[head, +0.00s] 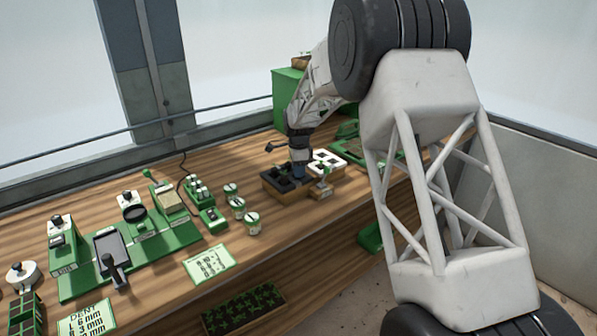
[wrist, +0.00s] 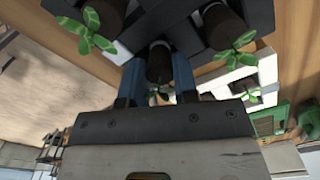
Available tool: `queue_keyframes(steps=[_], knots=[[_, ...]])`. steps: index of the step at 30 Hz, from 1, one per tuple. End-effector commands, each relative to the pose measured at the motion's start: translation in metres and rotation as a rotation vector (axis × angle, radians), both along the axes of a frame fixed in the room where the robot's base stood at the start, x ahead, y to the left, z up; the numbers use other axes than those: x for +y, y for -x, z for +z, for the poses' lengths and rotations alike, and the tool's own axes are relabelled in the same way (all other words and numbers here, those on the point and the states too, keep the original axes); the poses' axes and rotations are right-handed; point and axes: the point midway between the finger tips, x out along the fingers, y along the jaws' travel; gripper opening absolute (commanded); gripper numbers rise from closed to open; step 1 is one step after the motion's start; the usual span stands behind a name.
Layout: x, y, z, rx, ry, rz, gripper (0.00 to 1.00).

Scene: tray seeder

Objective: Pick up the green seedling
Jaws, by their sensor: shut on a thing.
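My gripper (wrist: 160,80) has two blue fingers closed around a dark soil plug (wrist: 159,62) in the wrist view. Small green leaves (wrist: 164,95) of a seedling show at the near end of this plug, partly hidden by the gripper body. Other green seedlings stand in the dark tray, one at the left (wrist: 88,28) and one at the right (wrist: 236,48). Another seedling (wrist: 244,94) shows over the white tray. In the head view my gripper (head: 299,170) is low over the dark tray (head: 271,184); the held seedling cannot be made out there.
The white tray (head: 340,157) sits right beside the dark tray. Green-and-white canisters (head: 237,206), a paper card (head: 209,263) and green bench devices (head: 130,240) stand to the left on the wooden bench (head: 290,230). A green box (head: 287,95) stands behind my arm.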

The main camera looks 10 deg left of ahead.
Motion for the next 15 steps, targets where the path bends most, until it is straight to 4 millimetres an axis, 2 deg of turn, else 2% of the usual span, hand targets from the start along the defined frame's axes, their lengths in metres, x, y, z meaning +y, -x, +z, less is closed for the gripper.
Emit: queue_keyframes(steps=[10,15], knots=[[0.0,0.0,0.035,-0.003,-0.001,0.0,0.05],[-0.006,0.02,0.034,0.0,0.0,0.0,0.05]])
